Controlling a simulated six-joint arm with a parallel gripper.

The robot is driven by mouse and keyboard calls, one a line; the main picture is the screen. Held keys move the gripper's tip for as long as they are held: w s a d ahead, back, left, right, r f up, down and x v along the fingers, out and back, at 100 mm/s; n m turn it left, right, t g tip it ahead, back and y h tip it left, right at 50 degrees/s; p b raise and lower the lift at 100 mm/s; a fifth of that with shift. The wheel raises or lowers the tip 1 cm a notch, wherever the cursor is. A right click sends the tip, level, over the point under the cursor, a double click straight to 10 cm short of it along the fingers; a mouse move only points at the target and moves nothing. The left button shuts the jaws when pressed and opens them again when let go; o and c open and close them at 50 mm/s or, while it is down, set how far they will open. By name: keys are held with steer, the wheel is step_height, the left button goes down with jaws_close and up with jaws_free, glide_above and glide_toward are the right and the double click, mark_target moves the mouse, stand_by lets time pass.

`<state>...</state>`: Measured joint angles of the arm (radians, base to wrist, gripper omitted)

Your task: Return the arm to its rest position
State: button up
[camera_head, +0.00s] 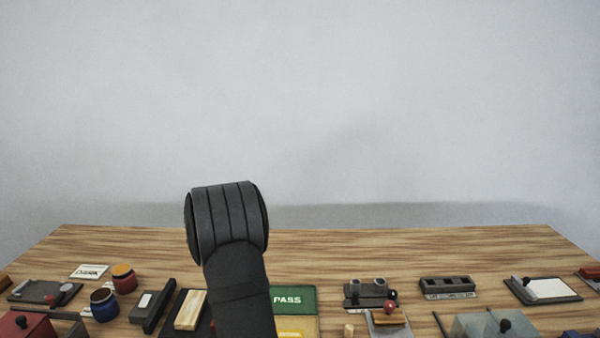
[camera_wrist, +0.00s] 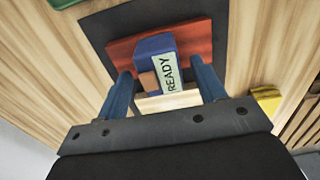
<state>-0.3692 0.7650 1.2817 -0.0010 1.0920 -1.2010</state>
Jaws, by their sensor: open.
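My gripper (camera_wrist: 160,70) shows in the wrist view with its two blue fingers spread apart. Between and beyond the fingers is a blue block (camera_wrist: 154,44) with a pale label reading READY. It is over a red plate (camera_wrist: 196,36) on a dark mat (camera_wrist: 105,28); I cannot tell whether the fingers touch anything. In the head view my dark arm rises at the centre left, and the gripper itself is hidden there.
The wooden table (camera_head: 400,245) is clear along its back. Blue jar (camera_head: 104,305), orange-lidded jar (camera_head: 124,278) and dark block (camera_head: 152,305) stand left of my arm. A green PASS tray (camera_head: 295,299), a dark stand (camera_head: 367,294) and a slotted holder (camera_head: 446,287) lie right.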

step_height(320, 180, up, 9)
steer(key=shift+f, duration=0.1)
step_height(320, 180, down, 12)
steer(key=shift+r, duration=0.1)
steer(key=r, duration=0.5)
steer(key=shift+d, duration=0.35)
steer(key=s+d+r, duration=0.3)
steer(key=d+r, duration=0.4)
steer(key=d, duration=0.4)
steer(key=s+a+f, duration=0.2)
steer(key=s+a, duration=0.1)
steer(key=s, duration=0.4)
steer(key=s+a+f, duration=0.1)
steer(key=s+a, duration=0.1)
steer(key=s, duration=0.5)
steer(key=shift+n, duration=0.3)
steer(key=a+f, duration=0.2)
steer(key=a, duration=0.1)
steer(key=a+f, duration=0.3)
steer(key=a, duration=0.1)
steer(key=a+f, duration=0.3)
steer(key=a, duration=0.1)
steer(key=shift+a, duration=0.25)
steer(key=shift+a+f, duration=0.1)
steer(key=shift+f, duration=0.4)
